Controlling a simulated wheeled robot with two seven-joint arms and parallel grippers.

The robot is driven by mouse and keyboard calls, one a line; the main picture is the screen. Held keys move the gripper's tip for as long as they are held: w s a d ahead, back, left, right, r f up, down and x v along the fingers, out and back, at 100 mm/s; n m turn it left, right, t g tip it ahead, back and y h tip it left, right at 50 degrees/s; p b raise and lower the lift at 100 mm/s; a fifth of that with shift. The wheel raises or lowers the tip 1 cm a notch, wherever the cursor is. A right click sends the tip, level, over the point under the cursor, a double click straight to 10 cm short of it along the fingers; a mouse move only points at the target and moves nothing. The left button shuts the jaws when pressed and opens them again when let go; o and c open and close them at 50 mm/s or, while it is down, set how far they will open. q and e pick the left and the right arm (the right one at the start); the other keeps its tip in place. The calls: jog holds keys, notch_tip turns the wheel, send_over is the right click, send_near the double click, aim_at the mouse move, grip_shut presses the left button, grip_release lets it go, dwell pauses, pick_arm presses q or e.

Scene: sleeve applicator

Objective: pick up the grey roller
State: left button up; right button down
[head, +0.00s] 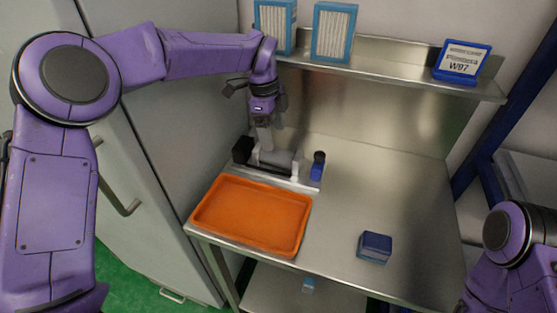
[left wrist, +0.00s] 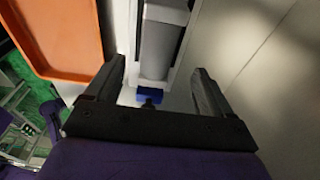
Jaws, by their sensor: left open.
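The grey roller (head: 279,158) lies in the white-ended applicator stand at the back left of the steel table. It is partly hidden by my left gripper (head: 264,144), which hangs above it, pointing down. In the left wrist view the roller (left wrist: 160,40) appears as a grey block-like shape ahead of the open fingers, lying between their lines. My left gripper (left wrist: 155,78) holds nothing there. Whether the fingers touch the roller cannot be told. My right gripper is outside the pictures; only part of that arm shows at the lower right.
An orange tray (head: 252,217) sits at the table's front left. A small blue bottle (head: 318,166) stands right of the applicator. A blue box (head: 374,247) is at the front right. The table's middle right is clear.

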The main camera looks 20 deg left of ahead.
aim_at(277, 150)
pick_arm(q)
jog(key=f+b, duration=0.1)
jog(key=f, duration=0.1)
jog(key=f+b, duration=0.1)
jog(key=f, duration=0.2)
jog(key=d+f+b, duration=0.1)
jog(key=f, duration=0.1)
jog(key=shift+f+b, duration=0.15)
jog(key=shift+b, duration=0.15)
jog(key=shift+s+r, duration=0.2)
jog(key=shift+r, duration=0.05)
jog(key=c, duration=1.3)
jog(key=shift+w, duration=0.1)
jog(key=shift+c, duration=0.6)
